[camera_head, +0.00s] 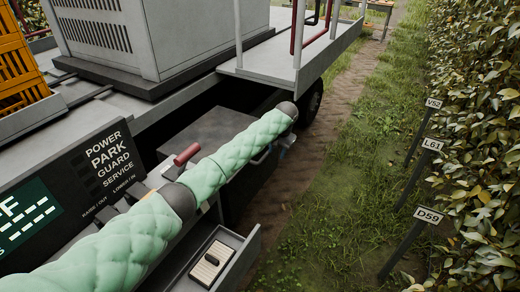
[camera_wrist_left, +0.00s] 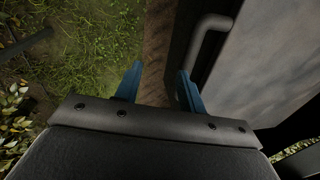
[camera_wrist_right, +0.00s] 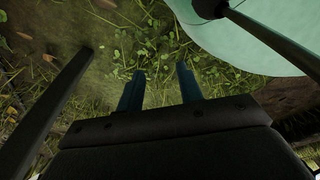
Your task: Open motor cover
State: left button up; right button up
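The likely motor cover is the dark grey box front (camera_head: 208,128) below the platform, partly hidden by my left arm. In the left wrist view a grey panel (camera_wrist_left: 268,65) with a bent bar handle (camera_wrist_left: 205,42) fills the right side. My left gripper (camera_wrist_left: 158,86) is open, with its blue fingers apart and nothing seen between them. The handle lies just right of its right finger; I cannot tell whether they touch. In the head view my left gripper (camera_head: 284,146) is small beyond the arm's end. My right gripper (camera_wrist_right: 159,86) is open and empty above grass.
An open drawer (camera_head: 242,262) holds a light slatted item (camera_head: 211,263). A wheel (camera_head: 313,102) stands beyond. Marker posts (camera_head: 403,254) and a hedge (camera_head: 480,150) line the right; the grass strip (camera_head: 335,215) is free.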

aim_at(266, 154)
pick_arm(q)
notch_tip(266, 154, up, 4)
jog(key=w+a+f+n, duration=0.1)
jog(key=w+a, duration=0.2)
jog(key=shift+y, duration=0.3)
jog(key=shift+p+x, duration=1.7)
jog(key=shift+x, duration=1.85)
pick_arm(e)
jog(key=s+d, duration=0.1)
jog(key=s, duration=0.7)
jog(key=shift+d+f+g, duration=0.3)
jog(key=shift+d+f, duration=0.05)
jog(key=shift+f, duration=0.1)
pick_arm(q)
jog(key=shift+s, duration=0.15)
grip_shut()
pick_arm(e)
jog(key=shift+w+a, duration=0.1)
